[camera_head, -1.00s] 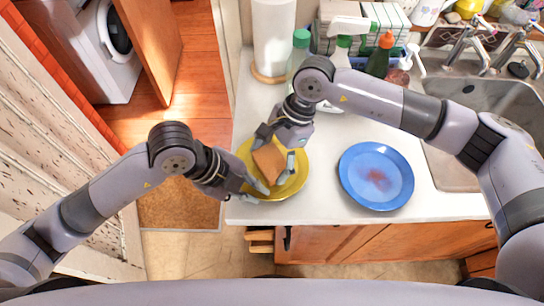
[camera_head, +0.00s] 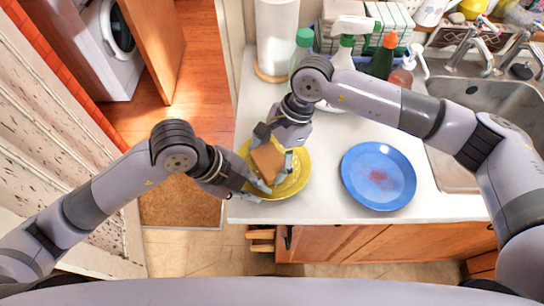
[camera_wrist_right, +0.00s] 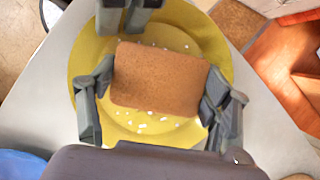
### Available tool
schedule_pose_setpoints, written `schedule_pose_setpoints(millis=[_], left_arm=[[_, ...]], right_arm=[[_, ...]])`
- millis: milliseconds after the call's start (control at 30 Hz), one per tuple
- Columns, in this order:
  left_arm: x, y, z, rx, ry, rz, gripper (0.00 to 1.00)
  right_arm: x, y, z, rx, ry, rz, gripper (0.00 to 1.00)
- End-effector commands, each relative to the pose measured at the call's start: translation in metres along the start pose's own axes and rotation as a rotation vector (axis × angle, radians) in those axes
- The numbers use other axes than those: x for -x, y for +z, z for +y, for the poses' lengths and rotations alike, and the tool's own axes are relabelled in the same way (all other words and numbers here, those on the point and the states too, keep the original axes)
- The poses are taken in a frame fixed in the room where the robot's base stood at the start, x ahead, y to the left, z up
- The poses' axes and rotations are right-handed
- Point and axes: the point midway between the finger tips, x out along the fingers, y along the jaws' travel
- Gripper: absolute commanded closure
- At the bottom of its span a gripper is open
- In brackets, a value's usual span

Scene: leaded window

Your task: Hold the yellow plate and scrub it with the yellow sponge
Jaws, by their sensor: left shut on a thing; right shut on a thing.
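The yellow plate (camera_head: 298,172) lies at the left end of the white counter in the head view, and it shows in the right wrist view (camera_wrist_right: 90,60) with white specks on it. My left gripper (camera_head: 264,188) is shut on the plate's near-left rim. My right gripper (camera_head: 272,158) is shut on the sponge (camera_head: 266,161), a block with an orange-brown upper face, held over the plate. In the right wrist view, the fingers grip the sponge (camera_wrist_right: 160,80) at its two short ends. The sponge hides the plate's middle, and I cannot tell whether it touches the plate.
A blue plate (camera_head: 378,176) with a reddish stain lies to the right on the counter. A paper towel roll (camera_head: 277,38), a green-capped bottle (camera_head: 303,44), a spray bottle (camera_head: 344,48) and an orange-capped bottle (camera_head: 384,55) stand behind. The sink (camera_head: 470,95) is at the right.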

Motion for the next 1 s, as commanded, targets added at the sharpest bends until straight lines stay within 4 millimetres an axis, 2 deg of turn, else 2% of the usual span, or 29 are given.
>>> schedule_pose_setpoints(millis=[333, 767, 1000], left_arm=[[-0.001, 0.001, 0.002, 0.005, 0.008, -0.001, 1.00], [-0.001, 0.001, 0.002, 0.005, 0.008, -0.001, 1.00], [-0.001, 0.000, 0.002, 0.005, 0.006, 0.000, 1.00]], right_arm=[[0.008, -0.016, 0.009, -0.002, 0.002, 0.002, 0.50], [-0.003, 0.000, 0.000, 0.000, 0.002, 0.002, 0.50], [-0.001, -0.003, 0.002, -0.002, 0.002, 0.002, 0.50]])
